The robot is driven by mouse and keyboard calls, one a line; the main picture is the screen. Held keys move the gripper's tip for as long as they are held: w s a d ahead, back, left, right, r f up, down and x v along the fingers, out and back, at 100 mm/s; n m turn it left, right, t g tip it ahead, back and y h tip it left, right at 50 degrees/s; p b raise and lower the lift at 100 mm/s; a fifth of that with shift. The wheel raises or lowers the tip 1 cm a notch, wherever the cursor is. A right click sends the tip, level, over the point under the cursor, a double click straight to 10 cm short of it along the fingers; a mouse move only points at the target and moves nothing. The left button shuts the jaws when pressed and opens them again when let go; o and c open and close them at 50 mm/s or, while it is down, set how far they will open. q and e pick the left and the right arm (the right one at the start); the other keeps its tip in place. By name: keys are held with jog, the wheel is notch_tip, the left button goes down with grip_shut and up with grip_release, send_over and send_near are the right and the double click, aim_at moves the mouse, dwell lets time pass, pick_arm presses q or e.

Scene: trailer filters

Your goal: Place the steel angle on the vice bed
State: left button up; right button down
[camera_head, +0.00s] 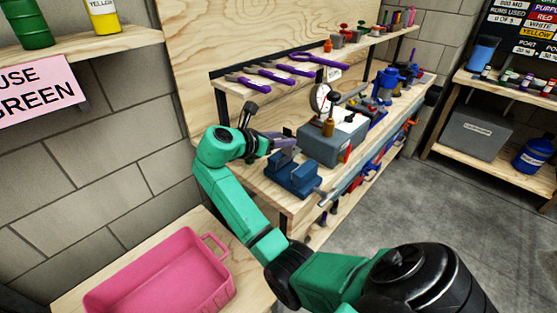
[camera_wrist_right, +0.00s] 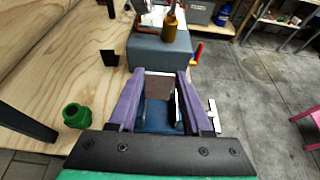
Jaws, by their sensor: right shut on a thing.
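The blue vice (camera_head: 292,175) stands at the near end of the wooden workbench. My right gripper (camera_head: 284,144) is just above and behind it, reaching in from the left side. In the right wrist view, its purple fingers (camera_wrist_right: 158,90) are shut on a brownish-grey plate, which I take for the steel angle (camera_wrist_right: 160,87). The blue vice (camera_wrist_right: 158,118) shows below and between the fingers. The fingers hide most of the angle in the head view, and I cannot tell whether it touches the vice bed. My left gripper is not in view.
A grey-blue box (camera_head: 333,138) stands right behind the vice, with a dial gauge (camera_head: 320,97) near it. A shelf with purple-handled tools (camera_head: 270,75) runs above the bench. A pink tray (camera_head: 165,275) lies at the lower left. A green object (camera_wrist_right: 76,115) shows in the wrist view.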

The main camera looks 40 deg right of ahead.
jog(key=f, duration=0.1)
jog(key=s+f, duration=0.1)
jog(key=f, duration=0.2)
jog(key=shift+s+f, duration=0.25)
jog(key=shift+f, duration=0.05)
jog(key=f, duration=0.3)
jog(key=shift+w, duration=0.3)
jog(key=shift+s, duration=0.1)
jog(key=c, duration=0.6)
grip_release()
jog(key=shift+f, duration=0.1)
jog(key=shift+c, duration=0.2)
jog(key=o, duration=0.3)
pick_arm(q)
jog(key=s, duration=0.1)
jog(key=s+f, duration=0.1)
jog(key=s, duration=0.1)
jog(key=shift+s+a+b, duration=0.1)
jog(key=shift+b, duration=0.25)
pick_arm(e)
send_near(290, 154)
jog(key=a, duration=0.4)
jog(key=shift+a+f, duration=0.15)
jog(key=shift+f, duration=0.25)
